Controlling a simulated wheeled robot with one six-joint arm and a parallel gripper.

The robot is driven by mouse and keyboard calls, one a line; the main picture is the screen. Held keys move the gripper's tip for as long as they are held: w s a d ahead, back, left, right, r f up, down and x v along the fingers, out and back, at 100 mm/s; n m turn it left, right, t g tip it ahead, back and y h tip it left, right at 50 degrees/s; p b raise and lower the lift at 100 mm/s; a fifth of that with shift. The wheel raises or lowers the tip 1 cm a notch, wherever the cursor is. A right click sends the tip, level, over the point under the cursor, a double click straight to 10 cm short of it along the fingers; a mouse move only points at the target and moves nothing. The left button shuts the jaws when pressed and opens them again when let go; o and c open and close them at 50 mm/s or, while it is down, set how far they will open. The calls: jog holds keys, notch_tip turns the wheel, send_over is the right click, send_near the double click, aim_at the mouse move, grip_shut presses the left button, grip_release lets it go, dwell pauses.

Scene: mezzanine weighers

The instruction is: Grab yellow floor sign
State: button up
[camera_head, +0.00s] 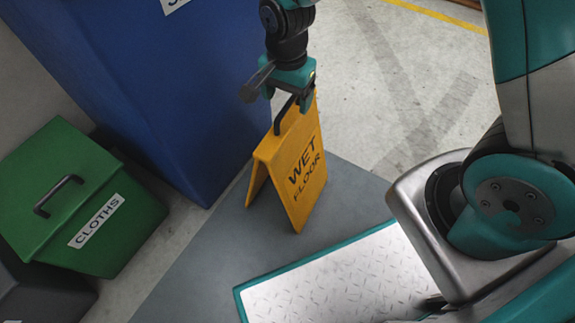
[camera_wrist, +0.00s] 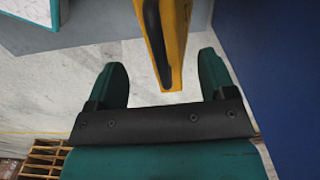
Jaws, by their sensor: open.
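The yellow floor sign (camera_head: 308,168) reads "WET FLOOR" and stands upright as an A-frame on a dark grey floor area. A black handle (camera_head: 285,114) is at its top. My gripper (camera_head: 281,96) is at the top of the sign, open. In the wrist view, the sign's yellow top (camera_wrist: 179,35) and its dark handle reach in between the two spread fingers of my gripper (camera_wrist: 162,62). A gap shows on each side, so the fingers are not closed on it. The sign's lower part is out of the wrist view.
A tall blue bin (camera_head: 150,80) stands close behind and left of the sign. A green lidded box (camera_head: 75,190) labelled "CLOTHS" is at the left. Pale floor (camera_head: 400,75) is open to the upper right. A wooden slatted item (camera_wrist: 43,155) shows low in the wrist view.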

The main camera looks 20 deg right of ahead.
aim_at(288, 118)
jog(key=shift+w+d+f+b, duration=0.1)
jog(key=shift+f+b, duration=0.95)
jog(key=shift+f, duration=0.55)
jog(key=shift+w+d+f+b, duration=0.1)
jog(key=shift+f+b, duration=0.95)
jog(key=shift+f, duration=0.5)
jog(key=shift+r, duration=0.1)
jog(key=shift+c, duration=0.2)
grip_shut()
